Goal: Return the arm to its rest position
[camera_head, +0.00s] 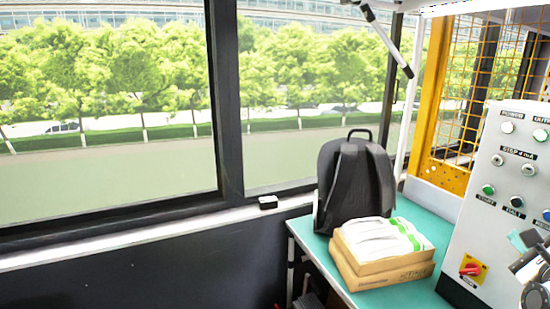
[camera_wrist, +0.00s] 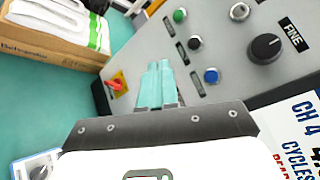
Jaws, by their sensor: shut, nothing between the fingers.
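My gripper (camera_wrist: 159,72) shows in the wrist view with its two pale teal fingers together, shut and empty. The fingers point toward the grey control panel (camera_wrist: 215,65), and the picture does not clearly show whether they touch it. In the body camera view my gripper (camera_head: 517,241) is at the right edge, in front of the lower part of the panel (camera_head: 490,220). Part of my arm is cut off by the picture's edge there.
The panel carries buttons, a black FINE knob (camera_wrist: 265,48) and a red rotary switch (camera_head: 470,269). A cardboard box (camera_head: 385,275) with white-green packs and a black backpack (camera_head: 354,185) stand on the teal table (camera_head: 318,252). A yellow mesh frame (camera_head: 433,100) stands behind.

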